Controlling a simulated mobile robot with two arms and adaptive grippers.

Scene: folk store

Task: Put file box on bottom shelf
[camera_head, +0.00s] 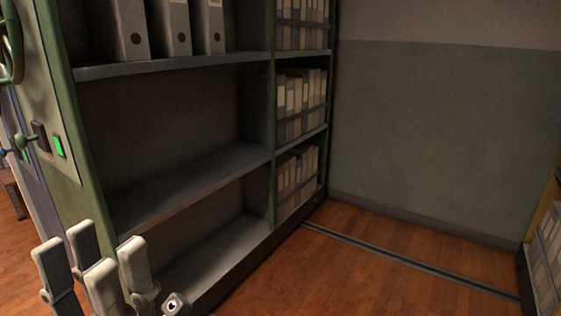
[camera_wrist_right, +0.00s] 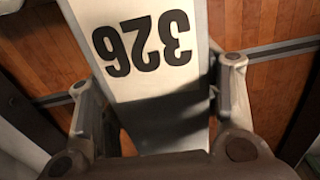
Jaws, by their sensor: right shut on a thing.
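The file box (camera_wrist_right: 150,95) is pale with a black "326", which appears upside down in the right wrist view. My right gripper (camera_wrist_right: 160,105) is shut on it, with a finger at either side; the box's far end is out of frame. The box does not show in the head view. The bottom shelf (camera_head: 222,260) of the near bay is empty where it shows; its near left end is hidden behind my left gripper. My left gripper (camera_head: 95,265) is open and empty at the lower left, in front of the shelf unit.
The middle shelf (camera_head: 195,182) above is empty. The upper shelf (camera_head: 180,62) holds several file boxes (camera_head: 170,25). The far bay is filled with file boxes (camera_head: 298,92). A floor rail (camera_head: 400,257) crosses the clear wooden floor. Another file rack (camera_head: 547,250) stands at the right edge.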

